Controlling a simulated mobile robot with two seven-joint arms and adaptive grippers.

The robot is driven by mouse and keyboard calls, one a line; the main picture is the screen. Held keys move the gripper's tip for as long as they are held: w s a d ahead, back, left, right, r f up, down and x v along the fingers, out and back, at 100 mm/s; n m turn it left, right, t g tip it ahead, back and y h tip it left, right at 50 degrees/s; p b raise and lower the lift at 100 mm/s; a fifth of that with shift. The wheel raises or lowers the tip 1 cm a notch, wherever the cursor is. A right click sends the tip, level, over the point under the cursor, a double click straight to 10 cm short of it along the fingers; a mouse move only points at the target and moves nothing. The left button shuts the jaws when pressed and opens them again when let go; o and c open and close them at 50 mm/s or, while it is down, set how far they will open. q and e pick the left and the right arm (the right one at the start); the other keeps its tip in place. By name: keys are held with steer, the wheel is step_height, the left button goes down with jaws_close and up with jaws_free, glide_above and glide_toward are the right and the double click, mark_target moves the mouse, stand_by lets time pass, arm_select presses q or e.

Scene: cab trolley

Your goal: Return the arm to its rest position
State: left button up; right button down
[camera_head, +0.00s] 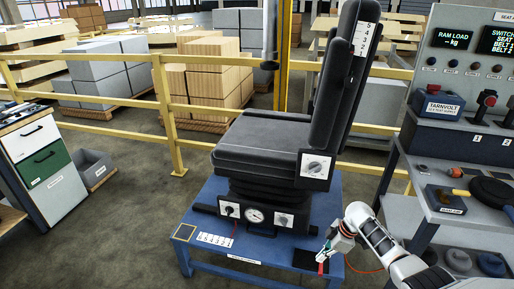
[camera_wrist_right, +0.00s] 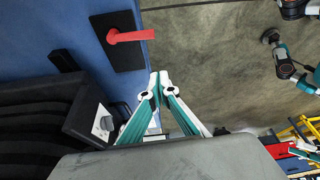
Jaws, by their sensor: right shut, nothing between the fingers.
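My right arm reaches in from the lower right in the head view. Its gripper (camera_head: 325,257) is over the right end of the blue stand (camera_head: 262,194). In the right wrist view the teal and white fingers of the gripper (camera_wrist_right: 160,76) meet at the tips, shut and empty. A red handle (camera_wrist_right: 130,36) on a dark plate (camera_wrist_right: 122,58) lies just beyond and left of the fingertips, apart from them in the picture. My left gripper does not show in the head view.
A black seat (camera_head: 265,145) with a tall backrest stands on the blue stand. A grey shelf rack (camera_head: 447,213) and control console (camera_head: 465,60) are close on the right. A yellow railing (camera_head: 168,115) runs behind. Clear floor (camera_head: 125,220) lies left of the stand.

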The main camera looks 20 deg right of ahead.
steer(key=s+a+f+m+t+h+p, duration=0.15)
steer(key=s+a+f+m+t, duration=0.35)
steer(key=s+a, duration=0.7)
steer(key=s+a+r+m+t, duration=0.3)
steer(key=s+a+r, duration=0.7)
steer(key=s+r, duration=0.2)
steer(key=shift+r+m+t+p, duration=0.3)
steer(key=shift+r+t+p, duration=0.1)
steer(key=shift+r, duration=0.3)
steer(key=shift+a+y, duration=0.1)
steer(key=shift+y, duration=0.15)
